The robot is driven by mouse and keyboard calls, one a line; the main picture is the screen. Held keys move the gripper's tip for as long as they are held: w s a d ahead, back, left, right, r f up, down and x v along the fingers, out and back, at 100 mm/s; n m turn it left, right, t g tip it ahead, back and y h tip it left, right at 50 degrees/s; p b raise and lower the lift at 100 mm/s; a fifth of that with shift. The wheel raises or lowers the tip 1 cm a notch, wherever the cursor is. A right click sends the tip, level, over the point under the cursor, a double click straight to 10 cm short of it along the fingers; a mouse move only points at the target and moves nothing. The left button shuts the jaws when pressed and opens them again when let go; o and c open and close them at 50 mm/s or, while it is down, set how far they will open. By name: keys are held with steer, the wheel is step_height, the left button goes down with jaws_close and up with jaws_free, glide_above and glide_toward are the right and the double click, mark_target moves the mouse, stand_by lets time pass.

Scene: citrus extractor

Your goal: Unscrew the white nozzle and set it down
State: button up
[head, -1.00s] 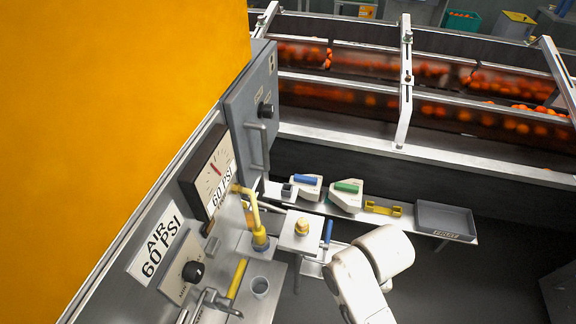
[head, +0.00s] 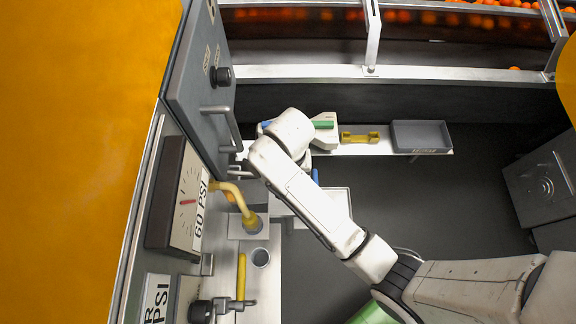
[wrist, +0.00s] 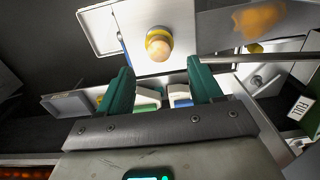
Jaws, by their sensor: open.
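In the wrist view, a pale, round-tipped piece with a yellow collar (wrist: 158,43) stands on a light square plate (wrist: 135,15). No plainly white nozzle shows, and I cannot tell whether this piece is the one. My gripper (wrist: 162,80) is open, with its two green fingers apart and nothing between them. The piece appears just beyond the fingertips, roughly centred between them, not touched. In the head view my arm hides the piece and the gripper.
A shelf holds a green-handled tool (head: 325,128), a yellow cradle (head: 360,137) and an empty-looking grey tray (head: 421,136). Open floor lies right.

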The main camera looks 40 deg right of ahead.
step_height(320, 180, down, 7)
steer(key=shift+s+f, duration=0.1)
stand_by(0.4)
steer(key=c, duration=1.1)
steer(key=shift+r+n+p, duration=0.25)
steer(key=shift+n+p, duration=0.1)
steer(key=shift+n, duration=0.05)
steer(key=shift+c, duration=0.2)
steer(key=shift+f+n, duration=0.2)
steer(key=shift+n, duration=0.3)
steer(key=shift+r+p, duration=0.1)
steer(key=shift+p, duration=0.2)
steer(key=shift+r+n+p, duration=0.1)
steer(key=shift+n+p, duration=0.25)
steer(key=shift+n, duration=0.05)
steer(key=shift+f+n, duration=0.2)
steer(key=shift+n, duration=0.2)
steer(key=shift+r, duration=0.1)
